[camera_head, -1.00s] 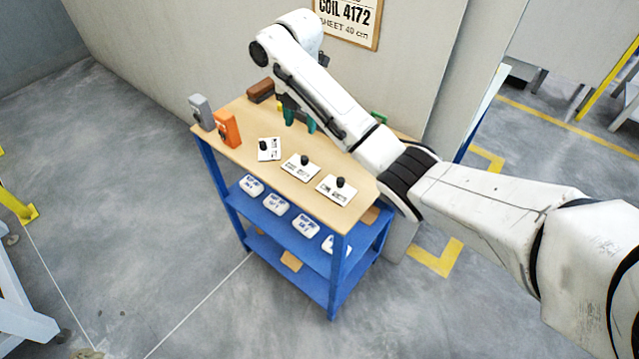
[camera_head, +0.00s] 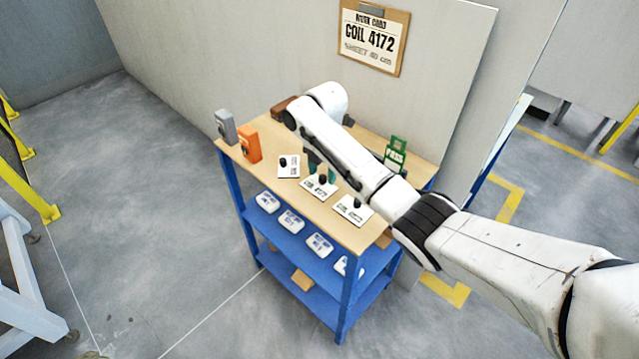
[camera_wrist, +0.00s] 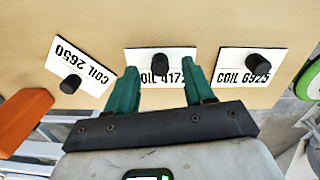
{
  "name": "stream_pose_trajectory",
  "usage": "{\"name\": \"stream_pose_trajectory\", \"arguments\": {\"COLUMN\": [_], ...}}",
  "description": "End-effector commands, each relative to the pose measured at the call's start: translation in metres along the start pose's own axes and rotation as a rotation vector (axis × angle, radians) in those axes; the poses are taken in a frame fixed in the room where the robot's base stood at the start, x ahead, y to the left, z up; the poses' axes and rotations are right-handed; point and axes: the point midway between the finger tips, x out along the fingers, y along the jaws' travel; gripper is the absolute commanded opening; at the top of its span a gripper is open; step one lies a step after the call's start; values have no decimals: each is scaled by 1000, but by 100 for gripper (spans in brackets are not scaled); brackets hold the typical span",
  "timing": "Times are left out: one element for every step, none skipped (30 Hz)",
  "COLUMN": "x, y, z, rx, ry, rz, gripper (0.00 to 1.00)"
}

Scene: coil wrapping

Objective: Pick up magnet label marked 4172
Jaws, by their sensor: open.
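The magnet label marked 4172 (camera_wrist: 147,55) is a white plate with a black knob, lying on the wooden top of the cart. It is the middle of three labels and also shows in the head view (camera_head: 316,190). My gripper (camera_wrist: 162,78) is open, with its two green fingers on either side of the label's "COIL 4172" print. The knob shows just beyond and between the fingertips. In the head view my arm partly hides the gripper. I cannot tell the height of the fingers above the label.
The label 2650 (camera_wrist: 93,62) lies left and the label 6925 (camera_wrist: 236,65) right. An orange box (camera_head: 249,144) and a grey box (camera_head: 225,126) stand at the cart's left end. A green sign (camera_head: 396,153) stands at the right. White blocks (camera_head: 291,221) sit on the blue shelf.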

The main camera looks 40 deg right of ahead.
Motion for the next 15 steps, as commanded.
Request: {"name": "stream_pose_trajectory", "arguments": {"x": [6, 8, 11, 12, 14, 14, 14, 14, 14, 14, 14, 14, 14, 14, 14], "y": [-1, -1, -1, -1, -1, -1, -1, -1, -1, -1, -1, -1, -1, -1, -1], "z": [0, 0, 0, 0, 0, 1, 1, 1, 0, 0, 0, 0, 0, 0, 0], "rx": [1, 1, 1, 1, 1, 1, 1, 1, 1, 1, 1, 1, 1, 1, 1], "ry": [1, 0, 0, 0, 0, 0, 0, 0, 0, 0, 0, 0, 0, 0, 0], "rz": [-3, -1, -1, -1, 0, 0, 0, 1, 1, 0, 0, 0, 0, 0, 0], "gripper": [53, 53, 53, 53, 53, 53, 53, 53, 53, 53, 53, 51, 48, 45, 41]}}
